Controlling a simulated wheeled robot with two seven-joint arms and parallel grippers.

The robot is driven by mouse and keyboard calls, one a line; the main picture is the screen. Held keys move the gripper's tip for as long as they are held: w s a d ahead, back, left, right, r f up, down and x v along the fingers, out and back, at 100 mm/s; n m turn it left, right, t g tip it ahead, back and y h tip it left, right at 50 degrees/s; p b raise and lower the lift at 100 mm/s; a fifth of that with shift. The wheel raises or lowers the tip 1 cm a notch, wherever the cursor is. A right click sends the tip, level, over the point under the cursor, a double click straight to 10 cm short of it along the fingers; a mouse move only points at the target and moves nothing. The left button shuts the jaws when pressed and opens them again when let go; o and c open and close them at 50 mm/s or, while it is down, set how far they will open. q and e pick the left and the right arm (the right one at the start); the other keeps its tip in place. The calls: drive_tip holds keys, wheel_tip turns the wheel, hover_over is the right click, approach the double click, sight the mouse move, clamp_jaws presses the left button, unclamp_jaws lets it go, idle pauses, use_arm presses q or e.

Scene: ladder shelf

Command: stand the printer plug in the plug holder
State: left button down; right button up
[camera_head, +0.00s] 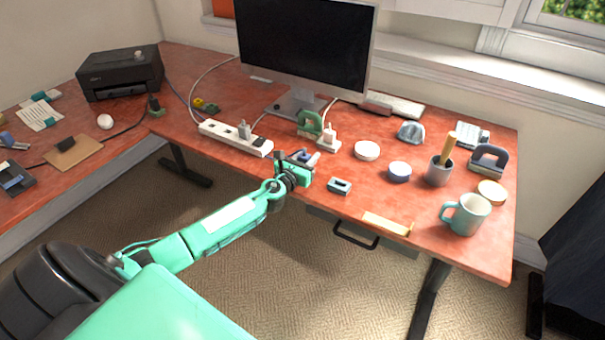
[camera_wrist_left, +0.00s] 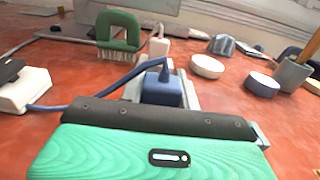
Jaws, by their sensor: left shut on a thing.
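My left gripper (camera_head: 303,160) is above the front part of the red desk. In the left wrist view it is shut on a blue plug (camera_wrist_left: 162,90), whose blue cable (camera_wrist_left: 112,84) bends left past a white power strip (camera_wrist_left: 22,92). I take this for the printer plug, as a bluish cable runs from the printer (camera_head: 120,74) toward the strip. Which thing is the plug holder is not certain. A white block with a white plug (camera_head: 329,138) stands behind the gripper. A small grey-blue block with a dark top (camera_head: 340,187) lies in front. My right gripper is not in view.
A green-handled brush (camera_head: 310,123) stands behind the gripper. A white tub (camera_head: 367,150), blue tub (camera_head: 399,171), pencil cup (camera_head: 439,171) and teal mug (camera_head: 465,214) stand to the right. The monitor (camera_head: 305,45) is behind. Bare desk lies around the grey-blue block.

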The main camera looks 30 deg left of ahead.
use_arm(q)
drive_tip(key=shift+f, duration=0.15)
drive_tip(key=c, duration=0.9)
unclamp_jaws()
drive_tip(key=shift+c, duration=0.2)
wheel_tip(320, 180, up, 9)
drive_tip(key=p, duration=0.8)
drive_tip(key=shift+p, duration=0.3)
